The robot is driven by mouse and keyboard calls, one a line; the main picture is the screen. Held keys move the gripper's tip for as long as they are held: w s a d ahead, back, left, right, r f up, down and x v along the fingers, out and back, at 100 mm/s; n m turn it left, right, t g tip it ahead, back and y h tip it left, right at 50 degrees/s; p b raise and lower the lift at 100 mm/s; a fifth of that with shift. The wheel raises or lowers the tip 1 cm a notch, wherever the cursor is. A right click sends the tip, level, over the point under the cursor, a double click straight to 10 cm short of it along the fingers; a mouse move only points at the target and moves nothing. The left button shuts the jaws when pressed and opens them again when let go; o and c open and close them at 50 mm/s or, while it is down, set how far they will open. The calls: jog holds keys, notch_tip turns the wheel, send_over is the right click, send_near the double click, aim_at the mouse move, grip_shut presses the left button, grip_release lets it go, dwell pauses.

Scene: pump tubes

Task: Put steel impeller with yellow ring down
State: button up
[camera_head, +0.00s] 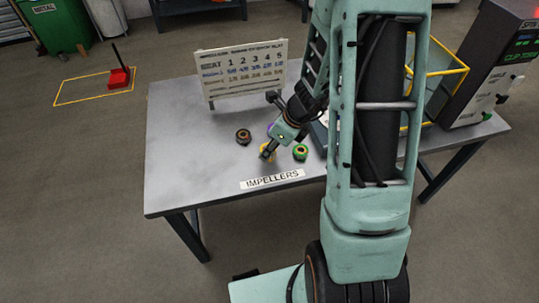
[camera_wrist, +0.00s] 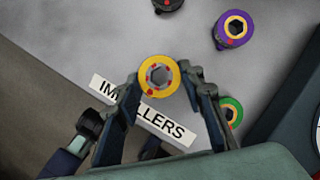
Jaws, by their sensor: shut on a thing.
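The steel impeller with the yellow ring (camera_wrist: 159,76) sits between my gripper's fingertips (camera_wrist: 163,84) in the wrist view, and the fingers are shut on it. In the head view my gripper (camera_head: 267,152) is low over the table, and the yellow ring (camera_head: 265,156) shows only in part behind it. I cannot tell whether the impeller touches the table top.
The table (camera_head: 190,180) bears an IMPELLERS label (camera_head: 272,179). A green-ringed impeller (camera_head: 300,152), a purple-ringed impeller (camera_wrist: 234,28) and a dark brown impeller (camera_head: 243,136) stand close by. A sign board (camera_head: 243,70) stands behind. The table's left part is clear.

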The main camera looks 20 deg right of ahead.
jog(key=shift+s+d+b+x, duration=0.15)
jog(key=shift+b+x, duration=0.3)
jog(key=shift+x, duration=0.45)
jog(key=shift+s+d+b+x, duration=0.15)
jog(key=shift+b+x, duration=0.25)
jog(key=shift+x, duration=0.45)
jog(key=shift+f, duration=0.2)
jog(key=shift+f, duration=0.15)
jog(key=o, duration=1.4)
jog(key=shift+o, duration=0.2)
jog(key=p+v, duration=0.5)
jog(key=v, duration=0.7)
